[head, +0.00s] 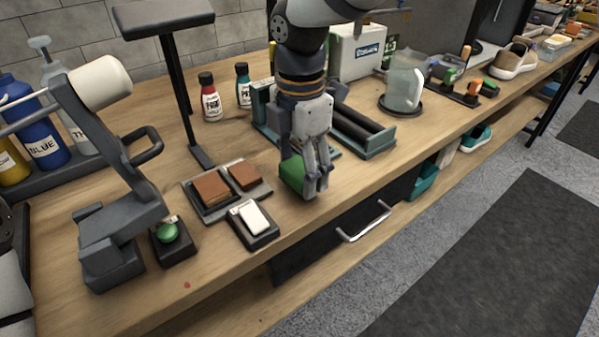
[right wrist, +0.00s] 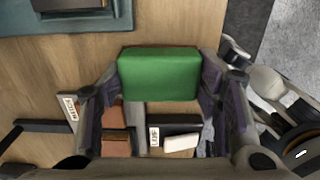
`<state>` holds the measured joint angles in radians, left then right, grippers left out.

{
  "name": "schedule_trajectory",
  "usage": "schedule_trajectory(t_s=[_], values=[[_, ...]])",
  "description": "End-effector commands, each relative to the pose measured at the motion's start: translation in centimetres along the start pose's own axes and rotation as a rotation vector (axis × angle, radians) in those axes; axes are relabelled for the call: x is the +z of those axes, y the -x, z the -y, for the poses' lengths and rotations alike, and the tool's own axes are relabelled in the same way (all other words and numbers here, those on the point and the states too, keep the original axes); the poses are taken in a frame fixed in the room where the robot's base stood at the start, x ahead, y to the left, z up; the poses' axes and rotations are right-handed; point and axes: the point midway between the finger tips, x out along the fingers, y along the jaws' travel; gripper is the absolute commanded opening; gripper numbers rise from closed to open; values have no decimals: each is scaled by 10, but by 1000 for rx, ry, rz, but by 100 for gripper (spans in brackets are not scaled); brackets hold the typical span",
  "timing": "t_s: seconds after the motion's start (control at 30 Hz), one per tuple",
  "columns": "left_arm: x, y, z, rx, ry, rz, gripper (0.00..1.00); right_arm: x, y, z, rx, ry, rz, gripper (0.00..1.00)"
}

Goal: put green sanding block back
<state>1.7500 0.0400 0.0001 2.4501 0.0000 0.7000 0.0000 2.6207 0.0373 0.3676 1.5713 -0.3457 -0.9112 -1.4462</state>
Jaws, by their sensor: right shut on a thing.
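The green sanding block (head: 292,174) is between the fingers of my right gripper (head: 314,188), which is shut on it. In the right wrist view the green block (right wrist: 158,74) spans the gap between the two fingers (right wrist: 160,88). In the head view the gripper partly covers it, and I cannot tell whether its underside touches the table. A grey tray (head: 262,192) holding two brown blocks (head: 211,189) lies to the left of the gripper. A white block (head: 252,216) sits in a dark labelled holder (head: 266,238) in front of that tray. My left gripper is not in view.
A green-topped item (head: 168,232) sits in a dark holder beside a grey clamp-like stand (head: 110,235). A black T-shaped post (head: 178,85) rises behind the tray. A teal rack with dark rollers (head: 368,135) stands behind the gripper. The table's front edge is close by.

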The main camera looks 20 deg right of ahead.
Motion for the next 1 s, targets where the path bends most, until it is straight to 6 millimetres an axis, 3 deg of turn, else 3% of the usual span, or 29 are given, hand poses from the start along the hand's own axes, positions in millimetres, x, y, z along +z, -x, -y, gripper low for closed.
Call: schedule_trajectory(t_s=[0.1,0.4,0.43,0.5,0.53,0.87,1.0], values=[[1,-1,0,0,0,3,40,0,-17,1,0,-1,0,32],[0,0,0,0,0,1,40,0,-18,1,2,-1,1,32],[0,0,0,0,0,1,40,0,-19,1,2,-1,1,60],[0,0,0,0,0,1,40,0,-18,1,2,-1,1,76],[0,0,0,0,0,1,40,0,-18,1,2,-1,1,78],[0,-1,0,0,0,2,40,0,-15,0,4,-1,1,78],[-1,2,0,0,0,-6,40,0,14,-1,10,0,2,78]])
